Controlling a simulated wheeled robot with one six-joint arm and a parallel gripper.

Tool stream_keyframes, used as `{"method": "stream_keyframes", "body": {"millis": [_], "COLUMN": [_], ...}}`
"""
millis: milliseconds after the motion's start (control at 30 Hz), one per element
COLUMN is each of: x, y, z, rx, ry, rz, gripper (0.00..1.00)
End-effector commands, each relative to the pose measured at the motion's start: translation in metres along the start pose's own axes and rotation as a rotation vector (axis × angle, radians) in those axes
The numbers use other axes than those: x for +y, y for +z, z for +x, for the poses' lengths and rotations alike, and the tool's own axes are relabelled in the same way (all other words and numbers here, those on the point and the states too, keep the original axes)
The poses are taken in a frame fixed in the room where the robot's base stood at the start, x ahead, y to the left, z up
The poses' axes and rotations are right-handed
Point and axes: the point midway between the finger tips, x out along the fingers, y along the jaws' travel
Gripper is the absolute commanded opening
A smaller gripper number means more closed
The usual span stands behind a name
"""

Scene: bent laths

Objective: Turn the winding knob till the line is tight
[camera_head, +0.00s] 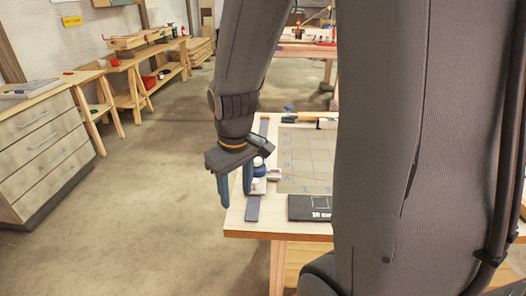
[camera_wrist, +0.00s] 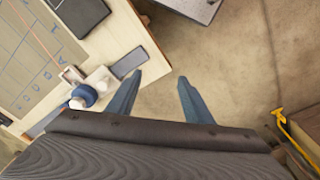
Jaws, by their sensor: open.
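The winding knob, blue with a white base, stands near the left edge of the workbench (camera_head: 250,217). In the head view the knob (camera_head: 258,172) shows just right of my gripper. In the wrist view the knob (camera_wrist: 84,95) is left of the fingers. A thin orange line (camera_wrist: 38,35) runs from near the knob across a marked board; I cannot tell how taut it is. My gripper (camera_head: 237,196) points down with its blue fingers apart and empty. In the wrist view the gripper (camera_wrist: 159,84) is over floor beside the bench edge, apart from the knob.
A gridded grey board (camera_head: 305,155) covers much of the bench top. A dark labelled pad (camera_head: 310,208) lies at the front edge. A dark flat piece (camera_wrist: 129,61) lies near the bench edge. A drawer cabinet (camera_head: 45,145) stands far left. The floor between is clear.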

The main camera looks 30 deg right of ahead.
Motion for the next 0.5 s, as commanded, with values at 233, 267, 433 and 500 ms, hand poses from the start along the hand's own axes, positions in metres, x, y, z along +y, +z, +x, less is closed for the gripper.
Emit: {"method": "stream_keyframes", "body": {"millis": [233, 267, 433, 500], "x": [0.079, 0.09, 0.144, 0.162], "y": [-0.073, -0.08, -0.113, -0.122], "z": [-0.008, -0.008, -0.008, -0.007], "rx": [-0.038, -0.042, -0.058, -0.061], "ry": [-0.015, -0.019, -0.046, -0.057], "rz": [-0.505, -0.57, -0.913, -1.027], "gripper": [0.46, 0.46, 0.46, 0.46]}}
